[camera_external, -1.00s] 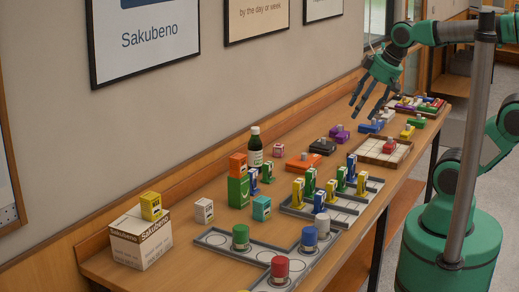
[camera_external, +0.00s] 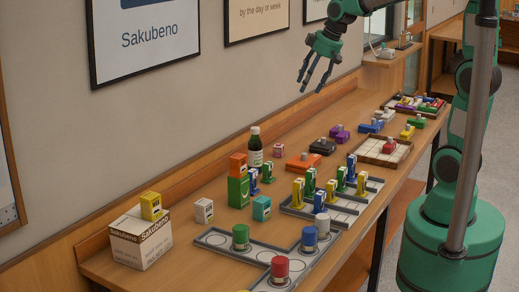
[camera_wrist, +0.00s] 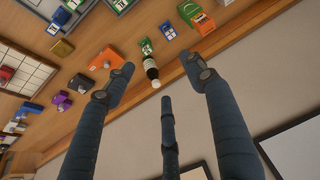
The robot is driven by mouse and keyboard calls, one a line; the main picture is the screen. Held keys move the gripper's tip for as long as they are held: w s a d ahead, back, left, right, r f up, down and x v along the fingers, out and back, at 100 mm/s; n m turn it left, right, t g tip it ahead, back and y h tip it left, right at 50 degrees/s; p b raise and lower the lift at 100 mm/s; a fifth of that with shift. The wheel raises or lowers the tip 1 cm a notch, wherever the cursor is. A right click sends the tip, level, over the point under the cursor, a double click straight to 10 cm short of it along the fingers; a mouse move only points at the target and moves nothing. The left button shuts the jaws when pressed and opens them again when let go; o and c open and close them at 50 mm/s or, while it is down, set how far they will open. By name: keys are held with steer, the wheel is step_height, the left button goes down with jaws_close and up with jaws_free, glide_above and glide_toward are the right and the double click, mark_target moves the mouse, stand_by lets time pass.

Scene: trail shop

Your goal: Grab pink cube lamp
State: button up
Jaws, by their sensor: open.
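The pink cube lamp (camera_external: 278,150) is a small pink block with a pale face. It stands on the wooden table near the wall side, just right of the dark bottle in the external view. I cannot make it out in the wrist view, where a finger may cover it. My gripper (camera_external: 312,85) is raised above the table's back edge, up and right of the lamp in the external view. Its three fingers are spread and empty, pointing downward. In the wrist view, the gripper (camera_wrist: 158,75) frames the bottle between its fingers.
The dark bottle (camera_external: 255,146) with a white cap stands close by the lamp. An orange block (camera_external: 303,161) and a black block (camera_external: 323,146) lie to its right. Yellow, green and blue pieces stand on a grey tray (camera_external: 352,213) in front. The wall with framed posters runs behind.

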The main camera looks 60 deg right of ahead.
steer(key=w+d+f+p, duration=0.2)
steer(key=w+d+f, duration=0.3)
steer(key=w+d, duration=0.3)
steer(key=w+d+f+p, duration=0.1)
steer(key=w+d+f, duration=0.4)
steer(key=w+d, duration=0.35)
steer(key=w+d+f+n+p, duration=0.1)
steer(key=w+d+f, duration=0.5)
steer(key=d+f, duration=1)
steer(key=shift+w+d+p, duration=0.35)
steer(key=shift+d+p, duration=0.05)
steer(key=shift+p, duration=0.45)
steer(key=b, duration=0.1)
glide_toward(278, 150)
steer(key=shift+w+d+f, duration=0.35)
steer(key=shift+w+d, duration=0.15)
steer(key=shift+w, duration=0.1)
steer(key=shift+w+d+f, duration=0.35)
steer(key=shift+w+d, duration=0.15)
steer(key=shift+w, duration=0.15)
steer(key=shift+f, duration=0.1)
steer(key=shift+b+x, duration=0.45)
steer(key=shift+x, duration=2.05)
steer(key=shift+s+a, duration=0.15)
steer(key=shift+c, duration=0.2)
